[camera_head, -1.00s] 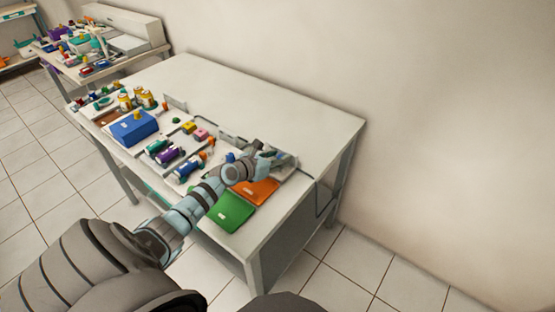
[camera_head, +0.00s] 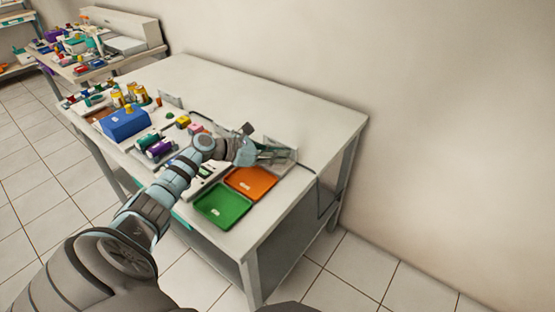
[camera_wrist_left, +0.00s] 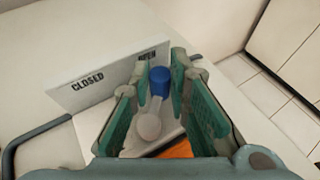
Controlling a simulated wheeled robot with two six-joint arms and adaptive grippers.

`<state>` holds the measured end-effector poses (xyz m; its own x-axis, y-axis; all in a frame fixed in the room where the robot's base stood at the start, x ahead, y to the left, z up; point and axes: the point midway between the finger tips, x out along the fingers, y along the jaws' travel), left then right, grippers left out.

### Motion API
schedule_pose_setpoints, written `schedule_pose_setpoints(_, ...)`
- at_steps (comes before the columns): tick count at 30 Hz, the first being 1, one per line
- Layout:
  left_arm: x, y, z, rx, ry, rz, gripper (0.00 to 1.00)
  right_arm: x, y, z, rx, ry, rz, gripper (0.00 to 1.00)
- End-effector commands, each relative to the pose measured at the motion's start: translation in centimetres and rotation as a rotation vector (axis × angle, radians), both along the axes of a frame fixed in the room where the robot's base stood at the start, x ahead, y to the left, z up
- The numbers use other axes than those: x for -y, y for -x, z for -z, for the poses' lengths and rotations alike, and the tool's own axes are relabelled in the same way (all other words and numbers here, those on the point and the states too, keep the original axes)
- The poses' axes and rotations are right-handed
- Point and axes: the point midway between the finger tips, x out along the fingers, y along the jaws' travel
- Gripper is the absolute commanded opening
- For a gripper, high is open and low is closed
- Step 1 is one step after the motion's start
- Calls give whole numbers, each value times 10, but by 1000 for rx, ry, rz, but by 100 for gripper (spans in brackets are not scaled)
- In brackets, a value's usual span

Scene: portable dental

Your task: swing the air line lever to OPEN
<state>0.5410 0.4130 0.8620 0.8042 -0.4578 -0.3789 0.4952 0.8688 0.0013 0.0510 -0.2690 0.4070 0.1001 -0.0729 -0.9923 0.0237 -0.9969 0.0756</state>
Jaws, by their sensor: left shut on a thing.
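The air line lever (camera_wrist_left: 154,100) shows in the left wrist view, with a blue end knob (camera_wrist_left: 160,77) and a pale round hub. A white plate (camera_wrist_left: 90,82) behind it reads CLOSED on the left and OPEN on the right. The blue knob sits just below the word OPEN, which a finger partly covers. My left gripper (camera_wrist_left: 160,62) is shut on the lever, its green-padded fingers either side of the knob. In the head view my left gripper (camera_head: 270,154) is at the plate and hides the lever. My right gripper is not in view.
An orange tray (camera_head: 249,182) and a green tray (camera_head: 223,205) lie in front of my left gripper. A blue box (camera_head: 125,124) and several small coloured parts stand to the left. The rear of the white table (camera_head: 240,92) is clear.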

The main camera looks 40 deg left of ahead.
Motion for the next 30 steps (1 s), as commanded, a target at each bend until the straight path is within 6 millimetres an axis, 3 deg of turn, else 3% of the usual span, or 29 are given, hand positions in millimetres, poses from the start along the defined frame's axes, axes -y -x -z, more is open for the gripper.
schedule_pose_setpoints(5,0,1,1,-6,-3,1,0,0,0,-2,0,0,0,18)
schedule_pose_setpoints(6,0,1,1,-8,-3,1,20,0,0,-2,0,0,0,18)
schedule_pose_setpoints(9,1,1,1,-7,-3,0,36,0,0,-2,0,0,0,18)
schedule_pose_setpoints(10,1,1,1,-7,-3,0,37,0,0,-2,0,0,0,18)
schedule_pose_setpoints(20,-2,4,0,-6,-4,-1,37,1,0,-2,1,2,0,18)
schedule_pose_setpoints(23,-10,17,-6,-7,-9,0,37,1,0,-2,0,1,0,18)
schedule_pose_setpoints(30,-41,74,-30,-16,-12,2,37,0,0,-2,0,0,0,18)
